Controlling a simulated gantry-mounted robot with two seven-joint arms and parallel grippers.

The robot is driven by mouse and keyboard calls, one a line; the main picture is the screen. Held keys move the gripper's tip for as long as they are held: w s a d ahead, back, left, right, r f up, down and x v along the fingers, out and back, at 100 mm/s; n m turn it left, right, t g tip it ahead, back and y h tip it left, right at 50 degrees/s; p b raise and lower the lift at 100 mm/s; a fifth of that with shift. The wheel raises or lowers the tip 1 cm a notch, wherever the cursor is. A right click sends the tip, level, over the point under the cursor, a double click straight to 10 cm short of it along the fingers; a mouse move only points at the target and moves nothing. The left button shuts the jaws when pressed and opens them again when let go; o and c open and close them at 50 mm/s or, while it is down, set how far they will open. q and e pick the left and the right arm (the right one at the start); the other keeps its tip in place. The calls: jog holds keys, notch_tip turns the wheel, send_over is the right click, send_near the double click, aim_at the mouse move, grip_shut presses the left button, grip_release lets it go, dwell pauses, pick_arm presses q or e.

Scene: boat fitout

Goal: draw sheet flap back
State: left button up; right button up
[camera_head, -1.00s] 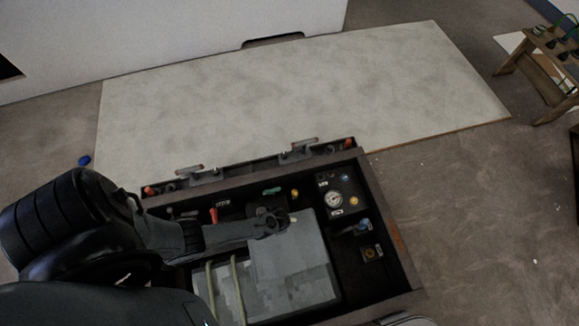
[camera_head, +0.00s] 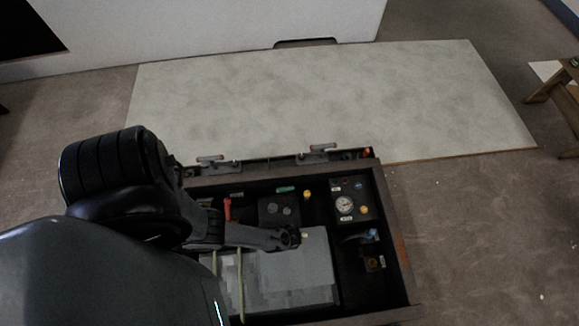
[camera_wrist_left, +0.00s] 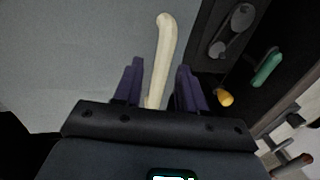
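A grey sheet (camera_head: 300,262) lies in the open box, with a smooth flap over a paler patterned part (camera_head: 262,297). A cream rod-like tab (camera_wrist_left: 161,50) stands out over the grey sheet (camera_wrist_left: 75,45) in the left wrist view. Its tip (camera_head: 304,236) shows at the gripper's end in the head view. My left gripper (camera_wrist_left: 160,85) is around the tab, one purple finger on each side. Narrow gaps show between the fingers and the tab, so it looks open. The tab's base is hidden by the gripper. My right gripper is not in view.
The box (camera_head: 393,235) holds a gauge panel (camera_head: 347,203), a red-handled part (camera_head: 227,209), a green part (camera_head: 285,189) and a yellow knob (camera_head: 307,195). Latches (camera_head: 322,148) stand on its far rim. A pale board (camera_head: 330,95) lies beyond it.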

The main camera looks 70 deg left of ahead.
pick_arm(q)
jog(key=shift+r, duration=0.1)
notch_tip(320, 180, up, 10)
jog(key=d+p, duration=0.2)
jog(key=p, duration=0.6)
jog(key=shift+s+r, duration=0.2)
jog(key=shift+s, duration=0.05)
